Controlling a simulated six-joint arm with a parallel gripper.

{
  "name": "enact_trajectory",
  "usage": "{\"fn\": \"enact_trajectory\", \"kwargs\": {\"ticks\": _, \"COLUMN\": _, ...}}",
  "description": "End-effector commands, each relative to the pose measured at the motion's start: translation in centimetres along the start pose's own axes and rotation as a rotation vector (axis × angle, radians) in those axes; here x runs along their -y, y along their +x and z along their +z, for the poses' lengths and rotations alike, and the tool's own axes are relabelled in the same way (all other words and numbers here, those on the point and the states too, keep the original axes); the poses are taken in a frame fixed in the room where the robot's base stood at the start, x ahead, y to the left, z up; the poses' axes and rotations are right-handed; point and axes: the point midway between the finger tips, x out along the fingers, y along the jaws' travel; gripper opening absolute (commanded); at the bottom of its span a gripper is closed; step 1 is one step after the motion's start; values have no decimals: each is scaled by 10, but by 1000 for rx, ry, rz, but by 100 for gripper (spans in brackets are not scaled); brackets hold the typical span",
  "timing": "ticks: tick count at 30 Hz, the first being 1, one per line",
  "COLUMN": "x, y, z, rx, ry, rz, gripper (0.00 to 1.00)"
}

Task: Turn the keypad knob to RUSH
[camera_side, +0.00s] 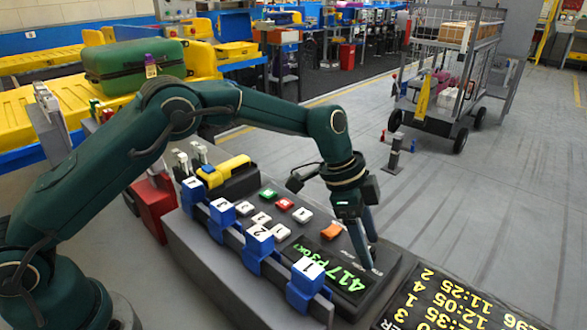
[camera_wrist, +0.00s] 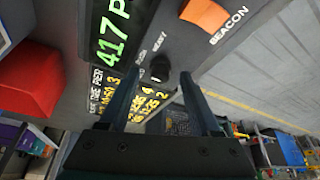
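The small black knob (camera_wrist: 160,67) sits on the dark keypad panel, with tiny white labels beside it that are too small to read surely. In the wrist view my gripper (camera_wrist: 158,80) is open, with one finger on either side of the knob and gaps between. I cannot tell how far down the fingers reach around it. In the side view my gripper (camera_side: 368,262) points down at the keypad's right end, and its fingers hide the knob there. The keypad (camera_side: 312,244) carries several coloured buttons and a green-lit display (camera_side: 345,278). Which way the knob points is unclear.
An orange BEACON button (camera_wrist: 205,13) is close to the knob. It also shows in the side view (camera_side: 331,231). Blue numbered blocks (camera_side: 306,280) line the near side. A timetable board (camera_side: 450,300) lies right of the keypad. A yellow device (camera_side: 224,170) stands at the far end.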

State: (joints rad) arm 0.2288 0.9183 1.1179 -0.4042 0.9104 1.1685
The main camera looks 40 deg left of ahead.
Motion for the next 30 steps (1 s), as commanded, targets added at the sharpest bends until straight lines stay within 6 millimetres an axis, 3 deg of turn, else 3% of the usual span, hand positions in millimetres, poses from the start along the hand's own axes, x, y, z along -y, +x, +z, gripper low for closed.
{"fn": "enact_trajectory", "kwargs": {"ticks": 6, "x": 0, "y": -4, "z": 0, "rx": -1, "ry": 0, "rz": -1, "gripper": 64}}
{"fn": "enact_trajectory", "kwargs": {"ticks": 18, "x": 0, "y": -49, "z": 0, "rx": -2, "ry": -1, "rz": -2, "gripper": 64}}
{"fn": "enact_trajectory", "kwargs": {"ticks": 30, "x": 3, "y": -58, "z": -2, "rx": -9, "ry": -1, "rz": -15, "gripper": 64}}
